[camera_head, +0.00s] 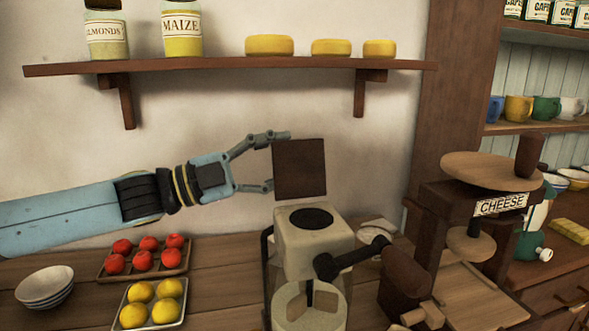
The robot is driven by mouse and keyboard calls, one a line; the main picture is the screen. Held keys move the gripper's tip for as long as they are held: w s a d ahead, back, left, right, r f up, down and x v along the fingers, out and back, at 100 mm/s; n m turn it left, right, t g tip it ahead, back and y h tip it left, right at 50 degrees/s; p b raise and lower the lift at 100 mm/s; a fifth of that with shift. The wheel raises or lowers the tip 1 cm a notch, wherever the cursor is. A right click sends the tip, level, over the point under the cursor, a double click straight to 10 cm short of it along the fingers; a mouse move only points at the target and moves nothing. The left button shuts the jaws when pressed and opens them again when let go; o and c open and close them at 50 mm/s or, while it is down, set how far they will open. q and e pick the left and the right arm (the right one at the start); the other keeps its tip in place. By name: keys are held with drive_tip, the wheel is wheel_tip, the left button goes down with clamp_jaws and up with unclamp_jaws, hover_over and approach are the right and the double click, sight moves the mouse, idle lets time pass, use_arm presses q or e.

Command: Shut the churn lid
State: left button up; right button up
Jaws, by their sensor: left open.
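The churn (314,247) stands on the wooden counter at the bottom centre, with a cream top housing and a dark crank with a brown wooden grip at its right. A dark round opening (312,218) shows on its top. The churn lid (302,168), a dark brown square panel, stands upright above the back of the housing, so the lid is open. My left gripper (276,162) comes in from the left at the lid's left edge. Its fingers are apart, the upper near the lid's top corner and the lower by its side. Contact cannot be told. My right gripper is out of view.
A tray of red fruit (177,272) and a tray of yellow fruit (120,297) lie left of the churn, with stacked bowls (45,287) farther left. A cheese press (492,168) stands close on the right. A wall shelf (230,65) with jars runs above my left arm.

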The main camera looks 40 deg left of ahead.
use_arm(q)
drive_tip(key=shift+p+x, duration=0.3)
drive_tip(key=shift+x, duration=0.5)
drive_tip(key=shift+w+d+r, duration=0.15)
drive_tip(key=shift+d, duration=0.1)
drive_tip(key=shift+w+d, duration=0.1)
drive_tip(key=shift+w, duration=0.1)
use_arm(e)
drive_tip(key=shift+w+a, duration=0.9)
use_arm(q)
drive_tip(key=shift+c, duration=0.9)
clamp_jaws()
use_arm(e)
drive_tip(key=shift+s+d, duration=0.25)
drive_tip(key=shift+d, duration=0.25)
